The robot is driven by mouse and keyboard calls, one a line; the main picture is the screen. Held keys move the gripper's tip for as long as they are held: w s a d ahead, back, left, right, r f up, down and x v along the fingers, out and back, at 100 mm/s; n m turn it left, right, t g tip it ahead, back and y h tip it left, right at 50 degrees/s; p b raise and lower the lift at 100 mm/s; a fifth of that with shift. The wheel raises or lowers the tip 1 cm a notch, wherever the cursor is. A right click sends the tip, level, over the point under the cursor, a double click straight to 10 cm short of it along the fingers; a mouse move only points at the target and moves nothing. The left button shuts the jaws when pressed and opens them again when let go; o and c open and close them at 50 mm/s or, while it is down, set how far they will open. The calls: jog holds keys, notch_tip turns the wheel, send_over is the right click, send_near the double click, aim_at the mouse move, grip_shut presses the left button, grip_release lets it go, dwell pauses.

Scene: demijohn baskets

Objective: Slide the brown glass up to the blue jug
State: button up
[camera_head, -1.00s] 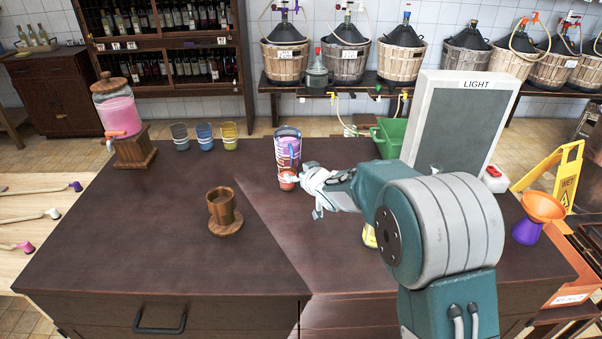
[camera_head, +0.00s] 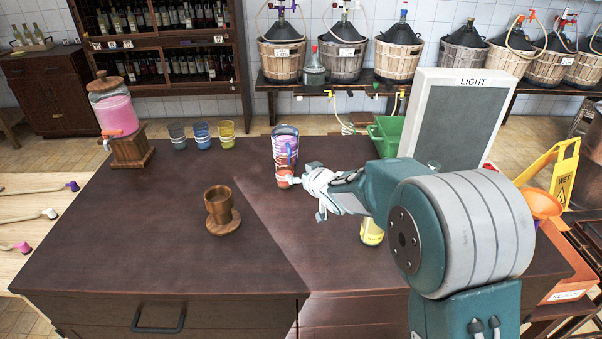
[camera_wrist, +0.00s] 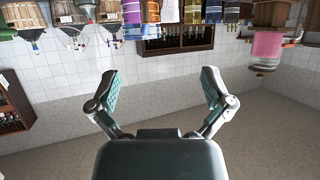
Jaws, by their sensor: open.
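The only brown vessel I see is a wood-look cup (camera_head: 218,204), upright on a round wooden coaster left of the table's middle. A tall blue-rimmed vessel with purple and white bands (camera_head: 285,146), apparently the blue jug, stands further back, right of the cup. A small orange-red glass (camera_head: 284,177) shows in front of it. My gripper (camera_head: 304,181) is beside that glass, on its right; contact cannot be told. The wrist view is upside down and shows my gripper (camera_wrist: 160,76) with fingers spread and nothing between them.
Grey, blue (camera_head: 201,134) and yellow glasses stand at the back edge. A pink dispenser (camera_head: 119,115) is at the left back corner. A yellow object (camera_head: 371,232) is below my arm, and a light panel (camera_head: 458,120) stands right. The table's front left is clear.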

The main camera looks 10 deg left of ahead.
jog(key=shift+v, duration=1.9)
jog(key=shift+s, duration=0.1)
jog(key=s+d+r, duration=0.1)
jog(key=s+d, duration=0.3)
jog(key=s, duration=0.1)
jog(key=shift+s, duration=0.2)
